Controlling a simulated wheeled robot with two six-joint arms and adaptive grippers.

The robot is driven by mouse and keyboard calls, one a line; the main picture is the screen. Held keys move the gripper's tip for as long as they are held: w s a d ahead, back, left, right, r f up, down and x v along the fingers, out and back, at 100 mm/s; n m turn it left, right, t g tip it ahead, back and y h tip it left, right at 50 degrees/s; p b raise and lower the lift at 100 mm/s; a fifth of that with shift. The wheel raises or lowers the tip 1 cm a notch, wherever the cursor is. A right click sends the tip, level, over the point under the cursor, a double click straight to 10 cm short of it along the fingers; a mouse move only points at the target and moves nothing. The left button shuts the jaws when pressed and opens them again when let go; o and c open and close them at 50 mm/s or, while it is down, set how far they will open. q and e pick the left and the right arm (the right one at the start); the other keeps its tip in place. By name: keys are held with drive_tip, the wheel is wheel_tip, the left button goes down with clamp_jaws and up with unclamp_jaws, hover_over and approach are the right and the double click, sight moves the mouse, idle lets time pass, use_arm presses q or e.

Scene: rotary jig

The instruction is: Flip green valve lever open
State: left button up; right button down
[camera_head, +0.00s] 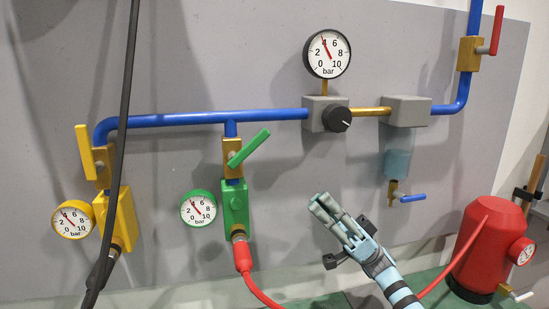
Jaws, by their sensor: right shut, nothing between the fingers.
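The green valve lever (249,147) sits on a brass valve body (232,158) below the blue pipe (215,117). The lever is tilted, rising to the right at an angle across the vertical branch. Below the valve is a green block (235,207) with a green-rimmed gauge (198,208) at its left. My right gripper (326,205) is shut and empty, in front of the panel. In the picture it is to the right of and below the green lever, well apart from it. My left gripper is not in view.
A yellow lever (85,152) and yellow block (124,222) are at the left, behind a dark cable (123,130). A red hose (255,287) hangs from the green branch. A red tank (483,245) stands at right. A black regulator knob (336,119) juts out above my gripper.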

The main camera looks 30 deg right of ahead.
sight(262, 143)
drive_tip(key=p+x, duration=0.5)
drive_tip(key=x, duration=0.9)
drive_tip(key=shift+w, duration=0.2)
drive_tip(key=shift+w+r+h+p, duration=0.1)
drive_tip(key=shift+w+h+p, duration=0.05)
drive_tip(key=shift+h+p, duration=0.25)
drive_tip(key=shift+s+r, duration=0.15)
drive_tip(key=shift+s, duration=0.05)
